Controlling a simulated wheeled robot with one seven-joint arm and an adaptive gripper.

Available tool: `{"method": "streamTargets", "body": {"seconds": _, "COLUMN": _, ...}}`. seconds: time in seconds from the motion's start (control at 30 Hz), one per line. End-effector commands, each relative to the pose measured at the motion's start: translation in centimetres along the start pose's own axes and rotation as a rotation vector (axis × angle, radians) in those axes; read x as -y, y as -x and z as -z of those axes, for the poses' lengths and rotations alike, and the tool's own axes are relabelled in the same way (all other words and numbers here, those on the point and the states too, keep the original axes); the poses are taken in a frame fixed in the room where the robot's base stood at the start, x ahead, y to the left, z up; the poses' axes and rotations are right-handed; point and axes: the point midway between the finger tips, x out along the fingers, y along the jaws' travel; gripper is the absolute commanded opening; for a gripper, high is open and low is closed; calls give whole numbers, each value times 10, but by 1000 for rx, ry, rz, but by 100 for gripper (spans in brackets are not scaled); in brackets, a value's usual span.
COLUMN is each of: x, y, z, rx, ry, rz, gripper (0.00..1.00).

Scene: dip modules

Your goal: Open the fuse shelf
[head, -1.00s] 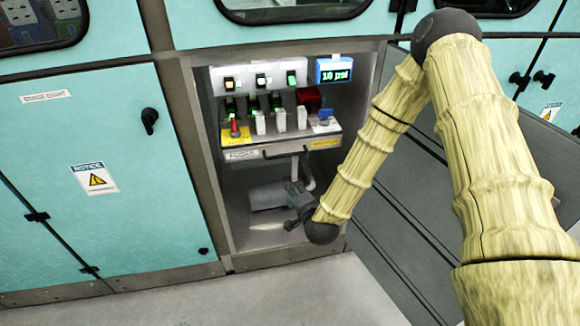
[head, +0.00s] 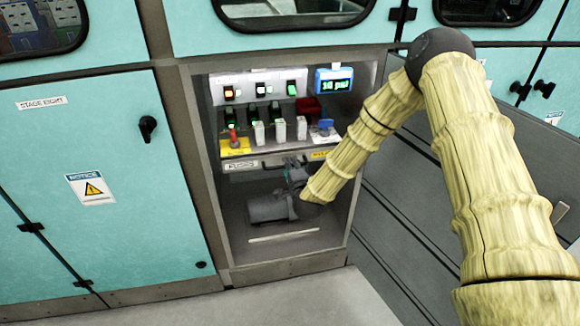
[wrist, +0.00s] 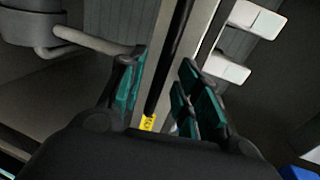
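The fuse shelf (head: 270,152) is a grey metal tray with a white "FUSES" label on its front edge, inside the open cabinet. A dark handle bar (head: 272,163) runs along its front. In the wrist view the handle (wrist: 167,75) appears as a black bar beside the pale shelf front (wrist: 197,48). My gripper (head: 291,168) is at the right part of the handle, partly hidden by my arm. In the wrist view my gripper (wrist: 160,85) is open, its teal-padded fingers on either side of the bar, with gaps visible. I cannot tell whether either finger touches it.
Switches and fuses (head: 279,130) stand on the shelf, below a small "psi" display (head: 334,80). The cabinet's left frame (head: 190,170) is close by. The floor in front is clear.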

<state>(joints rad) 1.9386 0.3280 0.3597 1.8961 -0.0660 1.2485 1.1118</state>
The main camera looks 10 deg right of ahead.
Motion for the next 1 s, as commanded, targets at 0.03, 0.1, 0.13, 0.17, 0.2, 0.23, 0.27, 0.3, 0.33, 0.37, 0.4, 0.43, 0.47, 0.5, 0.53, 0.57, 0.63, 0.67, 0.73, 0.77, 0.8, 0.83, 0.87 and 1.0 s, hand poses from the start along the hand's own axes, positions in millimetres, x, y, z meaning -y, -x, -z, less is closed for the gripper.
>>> {"method": "streamTargets", "body": {"seconds": 0.03, "x": 0, "y": -5, "z": 0, "rx": -1, "ry": 1, "rz": 1, "gripper": 34}}
{"method": "streamTargets", "body": {"seconds": 0.1, "x": 0, "y": -11, "z": 0, "rx": -1, "ry": 1, "rz": 1, "gripper": 34}}
{"method": "streamTargets", "body": {"seconds": 0.13, "x": 0, "y": -12, "z": 0, "rx": -1, "ry": 1, "rz": 1, "gripper": 34}}
{"method": "streamTargets", "body": {"seconds": 0.17, "x": 0, "y": -14, "z": 0, "rx": -1, "ry": 1, "rz": 1, "gripper": 34}}
{"method": "streamTargets", "body": {"seconds": 0.2, "x": 0, "y": -16, "z": 0, "rx": -1, "ry": 1, "rz": 0, "gripper": 34}}
{"method": "streamTargets", "body": {"seconds": 0.23, "x": 0, "y": -16, "z": 0, "rx": -1, "ry": 1, "rz": 0, "gripper": 34}}
{"method": "streamTargets", "body": {"seconds": 0.27, "x": 0, "y": -17, "z": 0, "rx": -1, "ry": 0, "rz": 0, "gripper": 34}}
{"method": "streamTargets", "body": {"seconds": 0.3, "x": 0, "y": -18, "z": 0, "rx": -1, "ry": 0, "rz": 0, "gripper": 34}}
{"method": "streamTargets", "body": {"seconds": 0.33, "x": 0, "y": -18, "z": 0, "rx": -1, "ry": 0, "rz": 0, "gripper": 34}}
{"method": "streamTargets", "body": {"seconds": 0.37, "x": 0, "y": -18, "z": 0, "rx": -1, "ry": 0, "rz": 0, "gripper": 34}}
{"method": "streamTargets", "body": {"seconds": 0.4, "x": 0, "y": -18, "z": 0, "rx": -1, "ry": 0, "rz": 0, "gripper": 34}}
{"method": "streamTargets", "body": {"seconds": 0.43, "x": 0, "y": -18, "z": 0, "rx": -1, "ry": 0, "rz": 0, "gripper": 34}}
{"method": "streamTargets", "body": {"seconds": 0.47, "x": 0, "y": -18, "z": 0, "rx": -1, "ry": 0, "rz": 0, "gripper": 34}}
{"method": "streamTargets", "body": {"seconds": 0.5, "x": 0, "y": -18, "z": 0, "rx": -1, "ry": 0, "rz": 0, "gripper": 34}}
{"method": "streamTargets", "body": {"seconds": 0.53, "x": 0, "y": -18, "z": 0, "rx": -1, "ry": 0, "rz": 0, "gripper": 34}}
{"method": "streamTargets", "body": {"seconds": 0.57, "x": 0, "y": -18, "z": 0, "rx": -1, "ry": 0, "rz": 0, "gripper": 28}}
{"method": "streamTargets", "body": {"seconds": 0.63, "x": 0, "y": -18, "z": 0, "rx": -1, "ry": 0, "rz": 0, "gripper": 15}}
{"method": "streamTargets", "body": {"seconds": 0.67, "x": 0, "y": -18, "z": 0, "rx": -1, "ry": 0, "rz": 0, "gripper": 10}}
{"method": "streamTargets", "body": {"seconds": 0.73, "x": 0, "y": -18, "z": 0, "rx": -1, "ry": 0, "rz": 0, "gripper": 0}}
{"method": "streamTargets", "body": {"seconds": 0.77, "x": 0, "y": -18, "z": 0, "rx": -1, "ry": 0, "rz": 0, "gripper": 0}}
{"method": "streamTargets", "body": {"seconds": 0.8, "x": 0, "y": -18, "z": 0, "rx": -1, "ry": 0, "rz": 0, "gripper": 0}}
{"method": "streamTargets", "body": {"seconds": 0.83, "x": 0, "y": -18, "z": 0, "rx": -1, "ry": 0, "rz": 0, "gripper": 0}}
{"method": "streamTargets", "body": {"seconds": 0.87, "x": 0, "y": -18, "z": 0, "rx": -1, "ry": 0, "rz": 0, "gripper": 0}}
{"method": "streamTargets", "body": {"seconds": 1.0, "x": 0, "y": -18, "z": 0, "rx": -1, "ry": 0, "rz": -1, "gripper": 0}}
